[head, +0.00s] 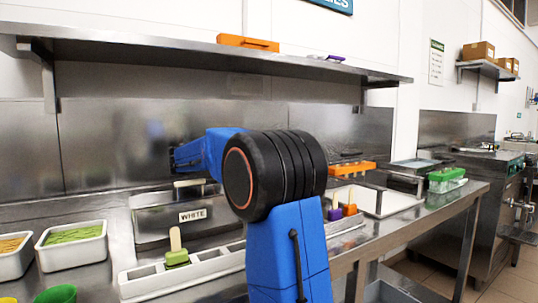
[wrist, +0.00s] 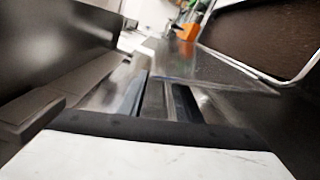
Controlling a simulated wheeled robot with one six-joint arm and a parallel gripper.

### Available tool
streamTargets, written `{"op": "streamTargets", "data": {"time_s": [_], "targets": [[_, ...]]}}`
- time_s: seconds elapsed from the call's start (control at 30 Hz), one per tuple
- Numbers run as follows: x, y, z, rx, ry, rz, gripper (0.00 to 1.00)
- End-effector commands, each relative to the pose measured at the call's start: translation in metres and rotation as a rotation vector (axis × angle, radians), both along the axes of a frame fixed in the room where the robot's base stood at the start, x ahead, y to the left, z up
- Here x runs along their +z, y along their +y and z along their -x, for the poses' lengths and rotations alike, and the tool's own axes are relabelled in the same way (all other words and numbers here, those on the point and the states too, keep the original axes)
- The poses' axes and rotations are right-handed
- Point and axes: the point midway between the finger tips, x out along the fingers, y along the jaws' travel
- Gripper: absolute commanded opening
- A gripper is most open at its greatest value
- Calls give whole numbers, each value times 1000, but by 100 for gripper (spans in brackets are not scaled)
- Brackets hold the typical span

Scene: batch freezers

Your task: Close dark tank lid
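No tank marked dark can be read in the head view; my arm hides the middle of the counter. A steel tank with a WHITE label (head: 192,215) stands left of my arm, with a pale handle (head: 190,183) above it. In the wrist view a dark brown surface (wrist: 258,38) inside a bright metal rim (wrist: 300,72) fills the upper right; I cannot tell whether it is the dark tank or its lid. My gripper (head: 182,158) is partly seen by the back panel, above and behind the WHITE tank. Its fingers are not clear, and no held thing shows.
A pale rack (head: 140,283) with a green popsicle (head: 176,250) runs along the counter front. White tubs (head: 72,262) stand left. An orange mould (head: 352,168) and an open white basin (head: 372,199) lie right. A steel shelf (head: 130,45) hangs above.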

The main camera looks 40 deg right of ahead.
Motion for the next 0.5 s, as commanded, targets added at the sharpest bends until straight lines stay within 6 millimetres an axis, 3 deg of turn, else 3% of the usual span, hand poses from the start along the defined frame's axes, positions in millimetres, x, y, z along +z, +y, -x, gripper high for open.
{"op": "streamTargets", "data": {"time_s": [0.23, 0.5], "targets": [[0, -40, 10, -3, 0, 1, 31], [0, -59, 15, -1, -1, 0, 31]]}}
